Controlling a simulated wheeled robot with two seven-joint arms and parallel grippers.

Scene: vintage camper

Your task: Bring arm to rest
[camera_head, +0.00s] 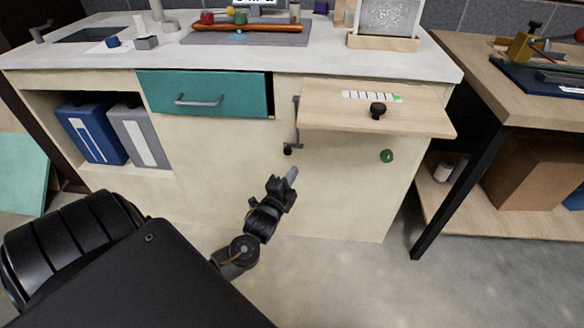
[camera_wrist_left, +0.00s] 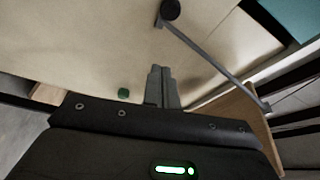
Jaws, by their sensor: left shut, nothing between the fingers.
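My left gripper (camera_head: 291,176) is in front of the cream cabinet face, below the pull-out wooden board. Its fingers are together with nothing between them; the closed fingers also show in the left wrist view (camera_wrist_left: 160,72). The gripper appears apart from the cabinet, though the exact gap cannot be told. The pull-out board (camera_head: 330,115) sticks out from the cabinet, with a black knob (camera_head: 377,110) and a white strip with a green end on it. My right gripper is in neither view.
A metal bracket (camera_head: 297,125) with a black end hangs beside the board, close above my gripper. A teal drawer (camera_head: 205,94) stands slightly open at left. A green knob (camera_head: 387,156) is on the cabinet face. A workbench (camera_head: 520,85) stands at right. The floor in front is clear.

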